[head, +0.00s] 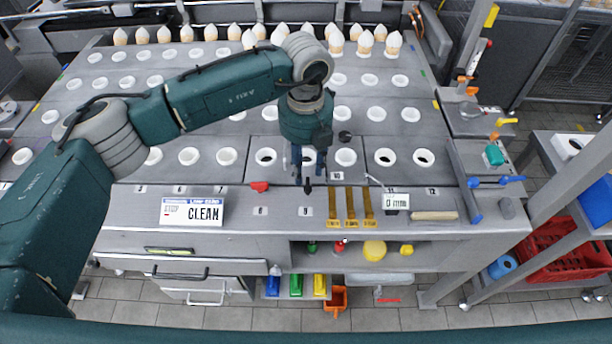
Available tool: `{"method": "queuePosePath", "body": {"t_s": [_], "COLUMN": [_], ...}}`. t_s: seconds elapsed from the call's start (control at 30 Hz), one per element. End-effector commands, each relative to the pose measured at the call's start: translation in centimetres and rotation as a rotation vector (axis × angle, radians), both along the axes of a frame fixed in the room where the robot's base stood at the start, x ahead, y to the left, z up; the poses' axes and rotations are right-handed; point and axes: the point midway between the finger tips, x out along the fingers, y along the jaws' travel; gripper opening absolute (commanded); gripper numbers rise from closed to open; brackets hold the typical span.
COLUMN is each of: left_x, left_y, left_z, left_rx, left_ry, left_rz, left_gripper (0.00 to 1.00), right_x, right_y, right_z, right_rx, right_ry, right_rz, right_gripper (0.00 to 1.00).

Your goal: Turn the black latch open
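My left gripper (307,168) points down over the front edge of the white-holed plate, near the labels 9 and 10. Its two dark fingers look apart, with a white hole ring visible between them. A small black piece, which looks like the black latch (307,187), sits just below the fingertips on the grey front ledge. I cannot tell whether the fingers touch it, and its exact turn is too small to read. Another round black knob (345,136) sits on the plate to the right of the gripper. My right gripper is not in view.
Yellow strips (351,207), a small display (396,201) and a beige bar (435,215) lie to the right on the ledge. Blue latches (512,179) are at the far right. White-tipped cones stand at the back.

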Motion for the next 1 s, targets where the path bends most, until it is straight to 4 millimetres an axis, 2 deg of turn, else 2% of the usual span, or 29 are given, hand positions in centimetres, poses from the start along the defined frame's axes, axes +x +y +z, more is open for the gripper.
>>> {"method": "queuePosePath", "body": {"t_s": [0.07,0.17,0.27,0.33,0.4,0.5,0.63,0.77,0.93,1.0], "left_x": [-0.2,-0.1,-0.1,-0.1,0.0,0.0,0.0,0.0,0.0,0.0], "left_y": [0.0,0.0,0.0,0.0,0.0,-0.1,-0.1,-0.1,-0.1,-0.1], "left_z": [-1.4,-3.2,-4.8,-5.6,-6.2,-6.7,-6.8,-6.8,-6.8,-6.8], "left_rx": [0.001,0.000,-0.001,-0.001,-0.002,-0.003,-0.003,-0.003,-0.003,-0.003], "left_ry": [0.005,0.005,0.004,0.003,0.002,0.001,0.001,0.001,0.001,0.001], "left_rz": [-0.001,0.000,0.000,-0.001,-0.001,-0.002,-0.002,-0.002,-0.002,-0.002], "left_gripper": [0.34,0.34,0.34,0.34,0.34,0.34,0.34,0.34,0.01,0.00], "right_x": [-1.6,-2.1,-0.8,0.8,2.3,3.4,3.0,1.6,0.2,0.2], "right_y": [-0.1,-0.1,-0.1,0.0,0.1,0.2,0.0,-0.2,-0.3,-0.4], "right_z": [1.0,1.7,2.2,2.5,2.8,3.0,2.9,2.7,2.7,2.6], "right_rx": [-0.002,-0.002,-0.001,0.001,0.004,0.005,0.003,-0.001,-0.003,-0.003], "right_ry": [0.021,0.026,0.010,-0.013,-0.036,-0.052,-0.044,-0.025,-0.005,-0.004], "right_rz": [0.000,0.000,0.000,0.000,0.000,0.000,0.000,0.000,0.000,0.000], "right_gripper": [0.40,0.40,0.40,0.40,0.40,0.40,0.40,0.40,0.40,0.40]}}
